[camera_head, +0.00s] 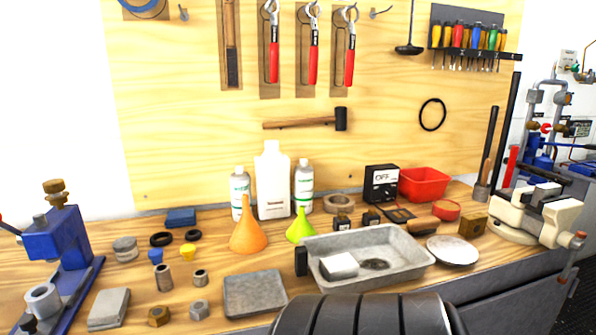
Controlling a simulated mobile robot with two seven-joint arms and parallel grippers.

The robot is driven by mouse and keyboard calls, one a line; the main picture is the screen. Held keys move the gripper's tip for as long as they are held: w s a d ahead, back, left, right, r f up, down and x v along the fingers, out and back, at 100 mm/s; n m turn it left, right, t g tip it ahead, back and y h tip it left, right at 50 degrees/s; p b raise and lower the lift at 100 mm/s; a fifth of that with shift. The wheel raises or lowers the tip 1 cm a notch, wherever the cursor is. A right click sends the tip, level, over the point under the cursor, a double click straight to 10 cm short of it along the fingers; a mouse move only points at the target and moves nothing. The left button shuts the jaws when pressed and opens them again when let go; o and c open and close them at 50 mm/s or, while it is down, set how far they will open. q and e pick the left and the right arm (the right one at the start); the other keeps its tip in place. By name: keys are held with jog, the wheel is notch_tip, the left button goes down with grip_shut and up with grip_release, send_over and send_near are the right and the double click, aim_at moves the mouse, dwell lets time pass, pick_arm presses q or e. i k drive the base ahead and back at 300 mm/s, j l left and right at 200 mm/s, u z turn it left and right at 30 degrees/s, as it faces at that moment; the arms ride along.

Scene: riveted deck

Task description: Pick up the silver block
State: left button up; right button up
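A pale silver-grey block (339,265) lies inside the left part of the shallow metal tray (412,262) on the wooden bench. A second light grey block (109,308) lies flat at the front left of the bench, beside the blue vise-like tool. I cannot tell from this view which of the two is the silver block. Neither of my grippers is in view, and nothing is seen touching either block.
Funnels, including an orange one (247,238), and bottles stand behind. A blue tool (62,247) stands at left and a cream vise (537,215) at right. A dark ribbed shape fills the bottom middle.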

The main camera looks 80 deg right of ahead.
aim_at(543, 191)
jog(key=k+z, duration=0.45)
jog(key=k, duration=0.3)
jog(key=z, duration=3.05)
jog(key=i+l+z, duration=0.1)
jog(key=i+l, duration=0.2)
jog(key=i, duration=0.15)
